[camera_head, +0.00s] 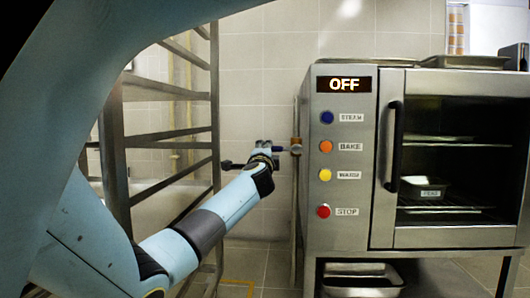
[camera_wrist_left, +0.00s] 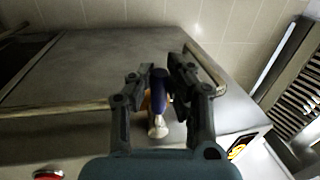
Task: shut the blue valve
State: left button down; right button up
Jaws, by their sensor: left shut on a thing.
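The blue valve shows in the left wrist view as a dark blue handle (camera_wrist_left: 160,84) on a pale metal stem (camera_wrist_left: 158,128), with a bit of orange-brown beside it. In the head view the valve's fitting (camera_head: 296,146) sits on a vertical pipe along the oven's left side. My left gripper (camera_head: 276,149) reaches it from the left. In the left wrist view the gripper (camera_wrist_left: 160,76) has one finger on each side of the blue handle and is shut on it. The fingers and wrist partly hide the handle in the head view. My right gripper is not in view.
The steel oven (camera_head: 350,235) stands right of the valve; its display (camera_head: 344,84) reads OFF. Its front has blue, orange, yellow and red buttons. A metal rack (camera_head: 115,150) stands at left, behind my left arm. A tiled wall is behind.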

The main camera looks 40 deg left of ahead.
pick_arm(q)
jog(key=shift+f, duration=0.3)
jog(key=c, duration=1.6)
grip_release()
jog(key=shift+o, duration=0.4)
jog(key=shift+r, duration=0.1)
jog(key=v, duration=1.2)
